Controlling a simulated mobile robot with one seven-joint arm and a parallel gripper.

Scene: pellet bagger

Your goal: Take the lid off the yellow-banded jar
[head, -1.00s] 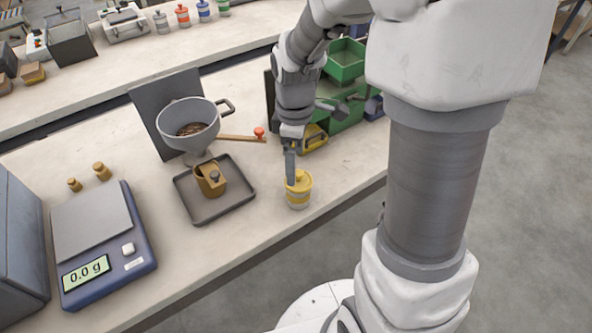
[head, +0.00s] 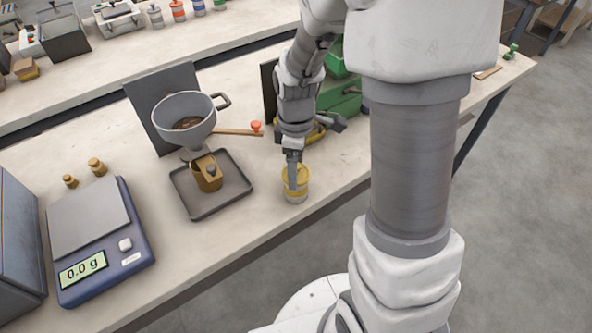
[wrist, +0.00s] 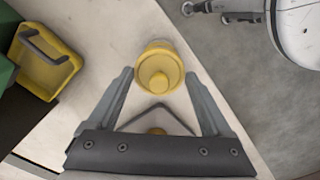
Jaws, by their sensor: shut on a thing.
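The yellow-banded jar (head: 303,193) stands upright on the bench near its front edge, to the right of the dark tray. Its yellow lid (head: 304,174) sits on top; in the wrist view the lid (wrist: 159,64), with its round knob, lies between the fingertips. My gripper (head: 293,180) reaches down over the jar, one finger showing in front of it. In the wrist view my gripper (wrist: 160,74) has a finger on each side of the lid and is shut on it. The contact itself is hard to see.
The dark tray (head: 236,200) holds a brass-coloured cup (head: 205,178) under a grey hopper (head: 178,108). A scale (head: 130,262) reads 0.0 g at the left. Bare bench lies right of the jar.

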